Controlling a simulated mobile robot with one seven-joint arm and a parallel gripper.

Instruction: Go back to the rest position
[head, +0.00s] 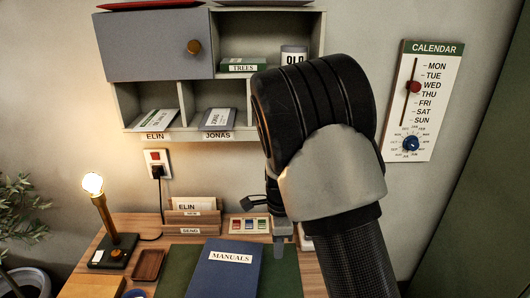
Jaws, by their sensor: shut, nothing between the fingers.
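My arm rises from the lower right and bends over in front of the wall shelf. My gripper (279,245) shows only in part below the bend, pointing down over the back of the desk. Its fingers look closed, with nothing seen between them. The rest of the gripper is hidden behind my own arm.
The wall shelf (133,100) has a closed grey door (155,46). A lit lamp (108,220), a brown tray (148,265) and a wooden letter holder (190,218) stand on the desk (90,285). A calendar board (425,105) hangs at right; a plant (18,215) stands left.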

